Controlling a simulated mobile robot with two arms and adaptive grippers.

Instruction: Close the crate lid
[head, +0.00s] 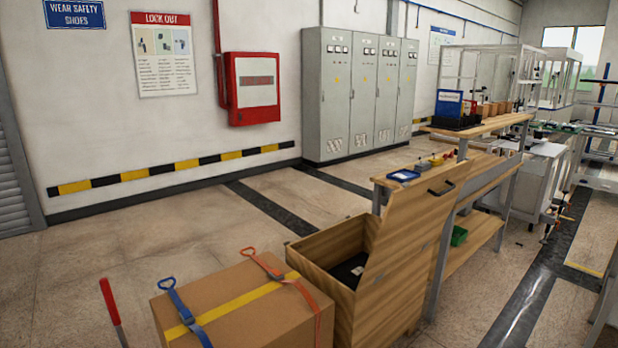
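The wooden crate (310,252) stands on the floor at the lower middle of the head view. Its lid (408,245) is open and stands up steeply at the crate's right side, leaning a little to the right. A dark handle (441,187) sits near the lid's top edge. A dark item (350,269) lies inside the crate; the rest of the interior is partly hidden by the lid. Neither of my grippers shows in this view.
A cardboard box (245,305) with yellow, orange and blue straps stands left of the crate. A red bar (112,312) rises at the lower left. A wooden workbench (473,250) stands close behind the lid. Floor (150,240) at the left is clear.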

